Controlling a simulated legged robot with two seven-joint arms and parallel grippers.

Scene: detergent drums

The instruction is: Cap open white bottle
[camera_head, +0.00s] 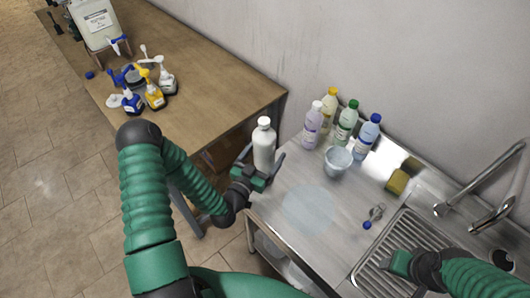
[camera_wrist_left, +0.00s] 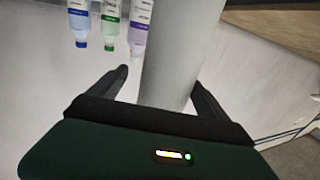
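My left gripper (camera_head: 264,158) is open, with one finger on each side of the bottle. In the left wrist view the pale bottle body (camera_wrist_left: 178,55) rises between the fingers (camera_wrist_left: 163,80), with a gap on the left and little or none on the right. My right gripper (camera_head: 400,262) is over the ribbed drainboard; its fingers are not clear. No loose white cap is distinguishable.
Purple (camera_head: 313,125), yellow (camera_head: 330,103), green-capped (camera_head: 346,122) and blue-capped (camera_head: 368,132) bottles stand behind a clear cup (camera_head: 337,162). A small clear item (camera_head: 376,212), a sponge (camera_head: 399,181) and the sink tap (camera_head: 490,205) are right. Pump bottles crowd the wooden table (camera_head: 215,85).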

